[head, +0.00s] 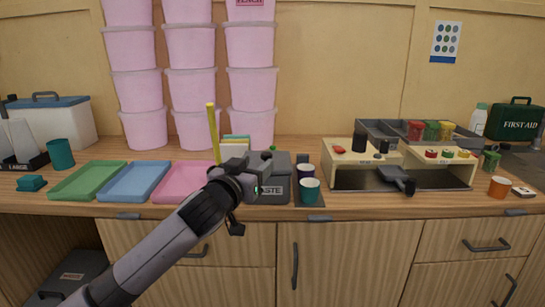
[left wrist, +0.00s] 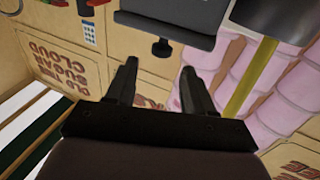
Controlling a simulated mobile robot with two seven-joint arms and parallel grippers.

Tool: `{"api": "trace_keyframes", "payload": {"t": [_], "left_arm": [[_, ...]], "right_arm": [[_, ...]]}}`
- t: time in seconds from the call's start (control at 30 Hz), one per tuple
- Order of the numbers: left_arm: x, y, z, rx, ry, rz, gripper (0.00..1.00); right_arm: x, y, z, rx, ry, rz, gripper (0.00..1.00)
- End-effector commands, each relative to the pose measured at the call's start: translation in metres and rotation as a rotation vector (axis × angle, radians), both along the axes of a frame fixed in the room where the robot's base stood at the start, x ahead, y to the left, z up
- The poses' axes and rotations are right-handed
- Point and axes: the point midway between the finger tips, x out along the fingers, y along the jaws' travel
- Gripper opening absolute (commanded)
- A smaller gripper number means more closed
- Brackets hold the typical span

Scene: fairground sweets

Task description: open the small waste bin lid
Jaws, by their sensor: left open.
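The small waste bin (head: 278,186) is a dark grey box with a "WASTE" label, standing on the counter left of the cups. Its lid (head: 273,158) looks down. My left gripper (head: 252,178) is in front of the bin's left part and hides some of it and its label. In the left wrist view the open fingers (left wrist: 158,85) have nothing between them. A grey box with a dark knob (left wrist: 162,46), probably the bin, is beyond the fingertips there. I cannot tell whether the gripper touches the bin. My right gripper is not in view.
Pink (head: 172,190), blue (head: 118,191) and green trays lie to the left. A yellow stick (head: 213,130) rises behind my gripper. A teal cup (head: 309,190) and a dark cup stand close right of the bin. A wooden stand (head: 345,178) is farther right. Pink tubs (head: 250,85) are stacked behind.

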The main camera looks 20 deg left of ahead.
Motion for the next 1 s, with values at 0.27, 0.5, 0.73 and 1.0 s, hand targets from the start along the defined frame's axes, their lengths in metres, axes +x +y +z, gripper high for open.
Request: {"api": "trace_keyframes", "payload": {"t": [0.27, 0.5, 0.73, 1.0], "left_arm": [[0.021, -0.002, 0.001, -0.001, 0.001, 0.002, 0.53], [0.048, -0.005, 0.0, 0.0, 0.002, 0.002, 0.53], [0.065, -0.008, 0.0, 0.0, 0.002, 0.001, 0.53], [0.07, -0.008, -0.001, 0.0, 0.002, 0.001, 0.53]], "right_arm": [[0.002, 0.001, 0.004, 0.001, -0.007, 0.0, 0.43], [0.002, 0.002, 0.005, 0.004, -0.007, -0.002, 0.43], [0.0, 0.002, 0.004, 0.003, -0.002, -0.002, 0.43], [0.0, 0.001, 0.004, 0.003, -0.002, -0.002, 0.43]]}}
